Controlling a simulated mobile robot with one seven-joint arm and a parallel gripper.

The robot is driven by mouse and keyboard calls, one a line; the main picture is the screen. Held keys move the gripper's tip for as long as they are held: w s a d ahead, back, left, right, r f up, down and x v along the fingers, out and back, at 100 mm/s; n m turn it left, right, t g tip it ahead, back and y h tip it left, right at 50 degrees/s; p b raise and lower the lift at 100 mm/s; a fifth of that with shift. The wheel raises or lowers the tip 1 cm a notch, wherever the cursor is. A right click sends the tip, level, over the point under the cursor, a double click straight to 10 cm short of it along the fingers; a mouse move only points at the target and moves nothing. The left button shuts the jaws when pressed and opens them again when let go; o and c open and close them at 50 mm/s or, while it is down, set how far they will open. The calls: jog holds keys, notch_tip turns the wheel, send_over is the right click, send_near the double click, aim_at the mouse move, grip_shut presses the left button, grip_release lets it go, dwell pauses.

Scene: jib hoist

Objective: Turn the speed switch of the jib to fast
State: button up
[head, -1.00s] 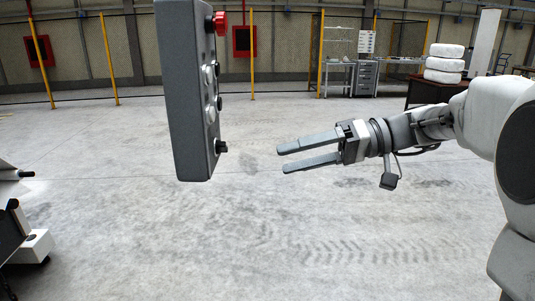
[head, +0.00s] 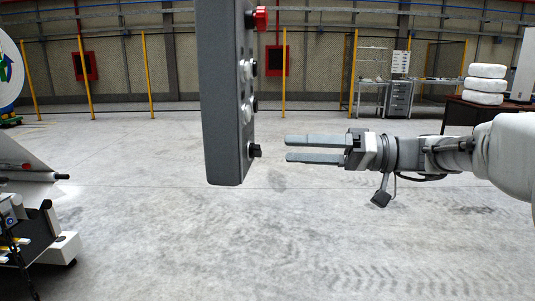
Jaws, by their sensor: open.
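A grey control pendant (head: 222,100) hangs in the middle of the head view, seen at an angle with its button face toward the right. A black knob (head: 254,150) sticks out near its lower end; I take it to be the speed switch, but its markings and setting cannot be read. Several buttons (head: 248,105) sit above it, and a red knob (head: 261,18) is near the top. My gripper (head: 288,150) is right of the black knob at about its height. Its two fingers are apart, point left at the knob and are empty, with a gap visible before the knob.
A grey and white machine (head: 45,215) stands at the left edge. Yellow posts (head: 152,75) and a fence line the back wall. A table with white stacked rolls (head: 485,85) is behind my arm at the right. The floor around the pendant is clear.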

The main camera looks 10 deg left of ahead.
aim_at(256, 150)
jog(key=a, duration=0.6)
jog(key=shift+s+b, duration=0.35)
jog(key=shift+c, duration=0.3)
grip_shut()
